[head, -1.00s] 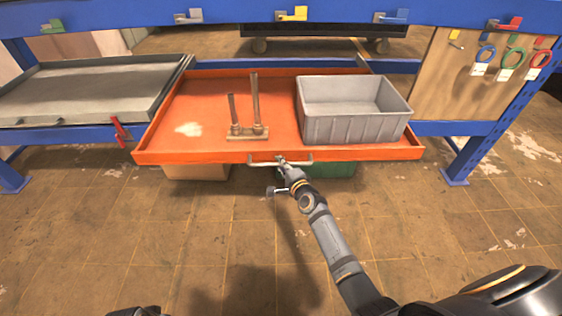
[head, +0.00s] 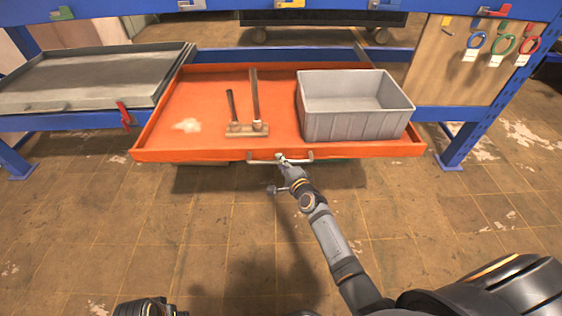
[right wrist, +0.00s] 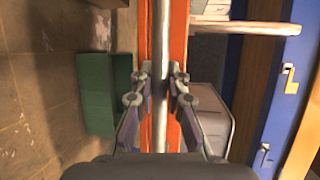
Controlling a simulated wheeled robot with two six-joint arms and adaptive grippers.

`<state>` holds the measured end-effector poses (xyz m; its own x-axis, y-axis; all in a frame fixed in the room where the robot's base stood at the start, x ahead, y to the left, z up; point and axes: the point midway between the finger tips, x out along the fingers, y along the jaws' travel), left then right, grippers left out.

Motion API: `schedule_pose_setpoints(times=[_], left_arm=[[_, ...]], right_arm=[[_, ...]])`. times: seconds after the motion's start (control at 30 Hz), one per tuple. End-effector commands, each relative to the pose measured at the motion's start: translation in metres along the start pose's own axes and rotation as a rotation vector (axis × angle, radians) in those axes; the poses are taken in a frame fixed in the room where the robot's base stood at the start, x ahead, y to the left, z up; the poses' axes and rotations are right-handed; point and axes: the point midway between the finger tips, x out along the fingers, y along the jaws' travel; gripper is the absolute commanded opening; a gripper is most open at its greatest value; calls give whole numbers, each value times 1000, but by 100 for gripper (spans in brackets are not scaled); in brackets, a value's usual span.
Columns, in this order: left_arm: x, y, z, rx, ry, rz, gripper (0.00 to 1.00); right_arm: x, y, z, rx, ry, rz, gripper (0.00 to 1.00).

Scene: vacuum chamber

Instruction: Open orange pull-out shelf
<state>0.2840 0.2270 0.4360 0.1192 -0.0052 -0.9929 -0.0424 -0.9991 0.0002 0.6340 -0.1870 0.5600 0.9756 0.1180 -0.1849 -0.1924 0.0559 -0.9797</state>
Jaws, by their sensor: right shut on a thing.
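The orange pull-out shelf (head: 180,154) stands out from the blue rack toward me, past the front of the grey shelf beside it. Its light metal bar handle (head: 301,160) is at the middle of its front edge. My right gripper (head: 281,159) is shut on this handle. In the right wrist view the handle (right wrist: 161,50) runs between the two fingers of the gripper (right wrist: 161,85), along the orange front (right wrist: 180,30). A dark part of my body shows at the bottom left of the head view; my left gripper is not identifiable.
A grey shelf (head: 80,85) is at left, and a blue rack leg (head: 465,145) at right. A green box (right wrist: 108,90) is below. The floor in front is clear.

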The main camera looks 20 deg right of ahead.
Motion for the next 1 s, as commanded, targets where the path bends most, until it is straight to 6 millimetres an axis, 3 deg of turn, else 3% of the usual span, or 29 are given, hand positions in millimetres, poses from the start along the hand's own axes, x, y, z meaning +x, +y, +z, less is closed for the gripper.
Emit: schedule_pose_setpoints(times=[0.17,0.2,0.37,0.73,1.0], left_arm=[[0,0,-1,0,2,0,40],[0,0,-1,0,1,0,40],[0,0,0,0,-1,0,40],[1,-1,4,2,-8,-1,40],[0,0,2,1,-6,0,40]], right_arm=[[0,2,0,1,0,4,0],[0,2,0,1,0,4,16],[0,2,0,0,0,2,37],[-7,1,0,0,0,2,37],[-68,3,0,0,0,5,37]])
